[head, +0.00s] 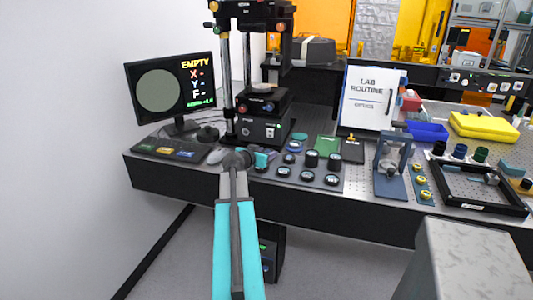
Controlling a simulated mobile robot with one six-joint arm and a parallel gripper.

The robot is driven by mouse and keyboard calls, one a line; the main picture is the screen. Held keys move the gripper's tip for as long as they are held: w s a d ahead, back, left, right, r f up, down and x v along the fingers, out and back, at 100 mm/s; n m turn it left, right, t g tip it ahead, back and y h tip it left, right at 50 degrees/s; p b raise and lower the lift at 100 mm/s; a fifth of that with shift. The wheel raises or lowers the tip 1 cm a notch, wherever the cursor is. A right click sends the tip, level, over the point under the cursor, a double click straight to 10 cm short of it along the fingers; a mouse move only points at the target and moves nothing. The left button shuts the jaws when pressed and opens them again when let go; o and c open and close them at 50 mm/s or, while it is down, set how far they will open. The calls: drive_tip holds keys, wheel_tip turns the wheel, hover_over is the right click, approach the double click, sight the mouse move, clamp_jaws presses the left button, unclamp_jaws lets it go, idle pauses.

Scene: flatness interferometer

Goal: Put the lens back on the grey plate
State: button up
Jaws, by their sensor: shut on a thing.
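The grey plate (321,170) lies on the bench in the head view, with several dark round lenses in rows on it. My gripper (262,160) is at the left end of the plate, at the tip of my arm, and its jaws show small and teal. It is shut on a small dark round thing (261,168), which looks like a lens but is partly hidden by the jaws. I cannot tell whether this thing touches the plate or is held above it.
The interferometer (262,130) stands behind my gripper. A monitor (170,92) at left shows "EMPTY". A blue stand (391,184) is right of the plate. A grey block (470,255) fills the lower right.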

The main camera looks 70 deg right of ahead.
drive_tip(key=shift+f, duration=0.3)
drive_tip(key=shift+f, duration=0.1)
drive_tip(key=o, duration=1.2)
drive_tip(key=shift+c, duration=0.2)
drive_tip(key=shift+b+v, duration=1.2)
drive_tip(key=shift+v, duration=4.9)
